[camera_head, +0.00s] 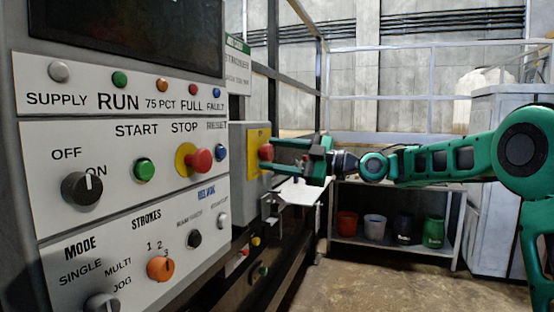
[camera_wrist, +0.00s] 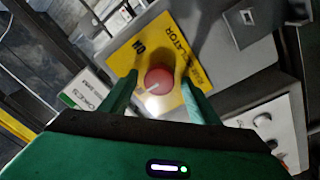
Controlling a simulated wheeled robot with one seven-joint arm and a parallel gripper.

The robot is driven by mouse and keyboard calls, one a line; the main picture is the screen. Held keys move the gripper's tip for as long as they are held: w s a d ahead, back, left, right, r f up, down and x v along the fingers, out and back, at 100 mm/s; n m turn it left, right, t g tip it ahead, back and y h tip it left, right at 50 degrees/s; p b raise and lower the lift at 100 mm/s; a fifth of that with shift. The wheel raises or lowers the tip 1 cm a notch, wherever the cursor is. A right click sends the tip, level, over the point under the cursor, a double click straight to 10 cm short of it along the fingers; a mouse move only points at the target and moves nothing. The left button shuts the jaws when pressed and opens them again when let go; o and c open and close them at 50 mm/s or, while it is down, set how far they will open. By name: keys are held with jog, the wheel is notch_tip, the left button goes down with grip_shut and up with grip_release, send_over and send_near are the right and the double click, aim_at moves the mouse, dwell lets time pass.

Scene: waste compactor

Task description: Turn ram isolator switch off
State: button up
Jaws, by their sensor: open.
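The ram isolator switch is a red round knob (camera_wrist: 158,81) with a white pointer line, on a yellow plate (camera_wrist: 138,50) lettered "ISOLATOR" and "ON". In the head view the red knob (camera_head: 265,152) stands out from the yellow plate (camera_head: 253,160) on a grey box (camera_head: 239,190). My green gripper (camera_head: 290,156) is in front of the knob, with its fingers pointing at it. In the wrist view my gripper (camera_wrist: 156,88) is open, with one finger on each side of the knob. I cannot tell whether the fingers touch it. The pointer's exact setting is hard to read.
The control panel (camera_head: 130,170) with knobs and buttons, including a red stop button (camera_head: 198,160), fills the left. A shelf (camera_head: 345,236) with several buckets stands behind my arm. A grey cabinet (camera_head: 490,180) is at the right. Open floor (camera_head: 390,280) lies below.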

jog(key=v, duration=1)
jog(key=shift+d, duration=0.4)
jog(key=shift+f, duration=0.15)
jog(key=s+d+f+m+t+h, duration=0.2)
jog(key=d+f+m+h, duration=0.6)
jog(key=f, duration=0.5)
jog(key=s+d+f+m+g+h, duration=0.2)
jog(key=s+d+f+m+h, duration=0.5)
jog(key=d, duration=0.4)
jog(key=s+d+f+m+g+h, duration=0.1)
jog(key=s+d+f+m, duration=0.3)
jog(key=s, duration=0.7)
jog(key=s+d+f+m+g, duration=0.3)
jog(key=s+d+f+m, duration=0.1)
jog(key=s, duration=0.7)
jog(key=s+d+f+m+g+h, duration=0.1)
jog(key=s+d+f+m, duration=0.3)
jog(key=s, duration=0.8)
jog(key=d+m+g, duration=0.1)
jog(key=m, duration=0.1)
jog(key=shift+d+f+m+g+h, duration=0.25)
jog(key=shift+f+m+g+h, duration=0.05)
jog(key=shift+f, duration=0.05)
